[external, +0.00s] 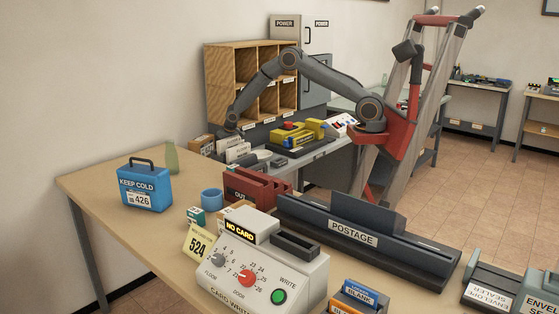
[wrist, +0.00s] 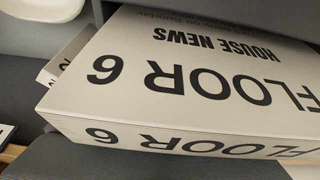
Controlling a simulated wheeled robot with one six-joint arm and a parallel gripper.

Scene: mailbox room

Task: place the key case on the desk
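I cannot make out a key case in either view. My gripper (external: 231,126) is low in front of the left side of the wooden pigeonhole shelf, close above pale labelled boxes (external: 238,151) on the grey-topped desk (external: 318,152). In the wrist view a pale box (wrist: 200,85) lettered "FLOOR 6" and "HOUSE NEWS" fills most of the picture, upside down. Dark grey shapes border it above and below; I cannot tell whether they are my fingers. Whether my gripper is open or shut, or touches the box, does not show.
The pigeonhole shelf (external: 238,62) stands at the back of the desk. A yellow device (external: 300,135) and a white dish sit on it. The near wooden table (external: 125,232) holds a blue cooler (external: 144,189), a red tray (external: 258,186), a card writer (external: 262,268) and a postage machine (external: 365,235).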

